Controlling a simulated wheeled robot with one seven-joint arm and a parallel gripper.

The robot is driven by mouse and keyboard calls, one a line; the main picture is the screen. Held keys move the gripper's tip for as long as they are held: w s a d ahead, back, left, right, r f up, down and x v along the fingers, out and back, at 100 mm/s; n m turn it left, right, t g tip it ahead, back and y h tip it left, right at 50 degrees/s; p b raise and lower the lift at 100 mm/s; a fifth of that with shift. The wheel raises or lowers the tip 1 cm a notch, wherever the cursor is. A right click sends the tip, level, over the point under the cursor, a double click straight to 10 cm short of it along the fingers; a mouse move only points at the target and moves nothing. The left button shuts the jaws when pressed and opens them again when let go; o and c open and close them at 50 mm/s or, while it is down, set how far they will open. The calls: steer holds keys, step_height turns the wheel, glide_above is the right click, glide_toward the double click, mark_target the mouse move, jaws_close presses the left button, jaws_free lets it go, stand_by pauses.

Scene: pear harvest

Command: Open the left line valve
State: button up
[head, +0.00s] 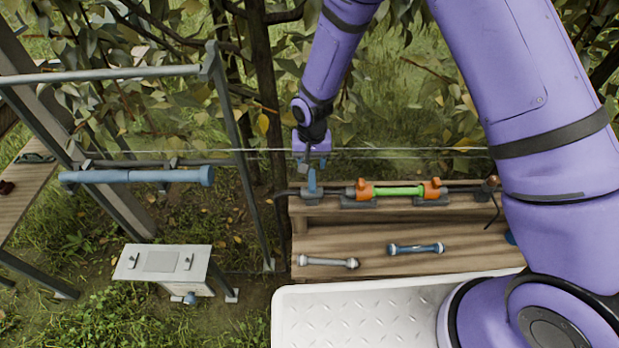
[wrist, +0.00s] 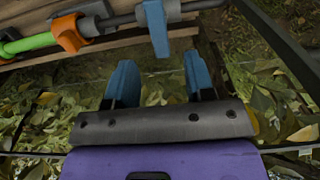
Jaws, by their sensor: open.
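The left line valve shows as a blue lever (head: 312,181) at the left end of the pipe line on the wooden bench. In the wrist view the blue lever (wrist: 157,28) stands crosswise to the dark pipe, its free end toward my gripper. My gripper (wrist: 160,66) is open and empty, its two blue fingers apart. The lever is just beyond the fingertips, roughly in line with the gap, and appears apart from them. In the head view my gripper (head: 308,160) is small, just behind the lever.
A green tube (head: 398,191) sits between two orange fittings right of the lever. A grey-white tube (head: 328,262) and a blue tube (head: 415,248) lie on the bench (head: 370,237). A thin wire crosses behind it. A metal frame and a grey box (head: 163,263) stand left.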

mark_target(312, 179)
step_height(312, 179, down, 7)
steer(key=shift+d+f, duration=0.1)
stand_by(0.3)
jaws_close()
